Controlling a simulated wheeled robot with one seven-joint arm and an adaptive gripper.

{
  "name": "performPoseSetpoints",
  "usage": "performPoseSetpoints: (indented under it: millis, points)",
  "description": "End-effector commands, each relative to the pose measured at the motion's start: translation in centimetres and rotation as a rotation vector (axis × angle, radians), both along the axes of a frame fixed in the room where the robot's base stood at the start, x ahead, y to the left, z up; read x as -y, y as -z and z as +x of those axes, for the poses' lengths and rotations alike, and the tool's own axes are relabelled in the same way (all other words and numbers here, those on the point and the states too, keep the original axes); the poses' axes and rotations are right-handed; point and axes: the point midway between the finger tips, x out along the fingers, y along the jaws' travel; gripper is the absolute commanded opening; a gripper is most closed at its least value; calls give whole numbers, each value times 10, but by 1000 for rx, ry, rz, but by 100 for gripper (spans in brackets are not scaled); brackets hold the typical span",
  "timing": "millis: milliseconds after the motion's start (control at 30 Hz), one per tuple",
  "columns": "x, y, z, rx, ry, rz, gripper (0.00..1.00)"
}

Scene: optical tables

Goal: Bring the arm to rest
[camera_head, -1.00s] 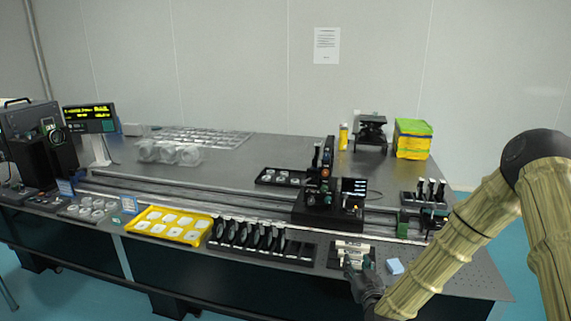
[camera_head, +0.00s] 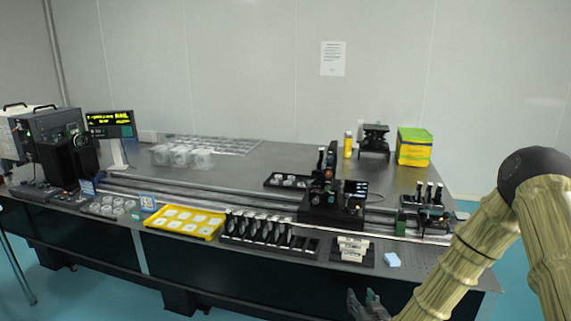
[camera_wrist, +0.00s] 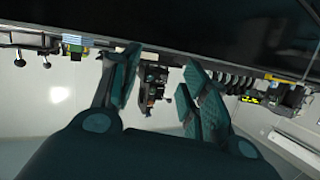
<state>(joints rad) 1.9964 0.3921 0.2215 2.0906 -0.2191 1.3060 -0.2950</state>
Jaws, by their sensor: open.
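My gripper (camera_head: 368,303) is at the bottom of the head view, in front of the near edge of the optical table (camera_head: 290,155) and below its top. My arm, in a tan ribbed cover, comes in from the right. In the wrist view my gripper (camera_wrist: 158,95) has its two fingers spread apart with nothing between them. The table's underside and edge fill the top of the wrist view, with the optics setup (camera_wrist: 152,85) seen beyond the fingers.
Near the front edge stand a black tray with white pieces (camera_head: 352,250), a blue-white block (camera_head: 392,260), a rack of black holders (camera_head: 268,233) and a yellow tray (camera_head: 185,221). A yellow-green box (camera_head: 413,147) stands at the back right. Floor in front of the table is clear.

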Motion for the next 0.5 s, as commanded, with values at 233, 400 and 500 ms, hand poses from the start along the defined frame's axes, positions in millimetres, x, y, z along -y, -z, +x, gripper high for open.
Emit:
performPoseSetpoints:
  millis: [233, 400, 500]
  points:
    - [-15, 53, -47, -169, -35, 4, 45]
    - [-26, 106, -109, -365, -63, 6, 45]
    - [-30, 139, -158, -508, -73, 4, 45]
